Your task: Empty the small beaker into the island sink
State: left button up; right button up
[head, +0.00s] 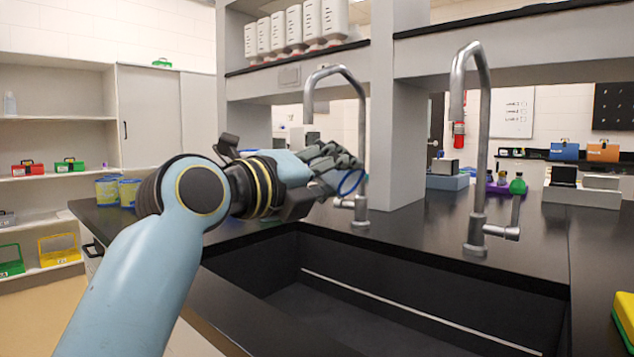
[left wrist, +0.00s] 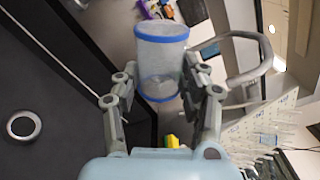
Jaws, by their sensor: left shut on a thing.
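My left gripper (head: 335,168) reaches in from the left over the back part of the island sink (head: 420,272). It is shut on the small beaker (left wrist: 160,55), a clear cup with blue bands at both ends. In the left wrist view the beaker sits between the two fingers of my left gripper (left wrist: 162,85). In the head view only a blue ring of it shows past the fingers, and the rest is hidden. Some greyish stuff seems to show inside it, but I cannot tell its amount. The sink's drain (left wrist: 23,125) shows in the left wrist view. My right gripper is out of view.
Two tall metal taps (head: 478,150) and (head: 360,200) stand along the sink's back edge, the left one close to my gripper. A grey post (head: 398,120) rises behind. Blue-rimmed containers (head: 118,190) stand left on the counter. A yellow-green item (head: 624,312) lies at the right edge.

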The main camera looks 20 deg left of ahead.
pick_arm(q)
jog(key=n+p, duration=0.1)
jog(key=r+n+p, duration=0.1)
jog(key=n, duration=0.1)
jog(key=shift+n+p, duration=0.3)
jog(key=shift+p, duration=0.05)
jog(key=n+p, duration=0.4)
jog(key=shift+n, duration=0.3)
jog(key=n+p, duration=0.5)
jog(key=shift+f, duration=0.15)
jog(key=shift+f+n+p, duration=0.15)
jog(key=shift+n+p, duration=0.2)
jog(key=shift+n, duration=0.65)
jog(key=shift+n+p, duration=0.3)
jog(key=shift+n, duration=0.8)
jog(key=n+p, duration=0.1)
jog(key=n, duration=0.4)
jog(key=shift+p, duration=0.3)
jog(key=shift+f+n, duration=0.2)
jog(key=shift+n, duration=0.7)
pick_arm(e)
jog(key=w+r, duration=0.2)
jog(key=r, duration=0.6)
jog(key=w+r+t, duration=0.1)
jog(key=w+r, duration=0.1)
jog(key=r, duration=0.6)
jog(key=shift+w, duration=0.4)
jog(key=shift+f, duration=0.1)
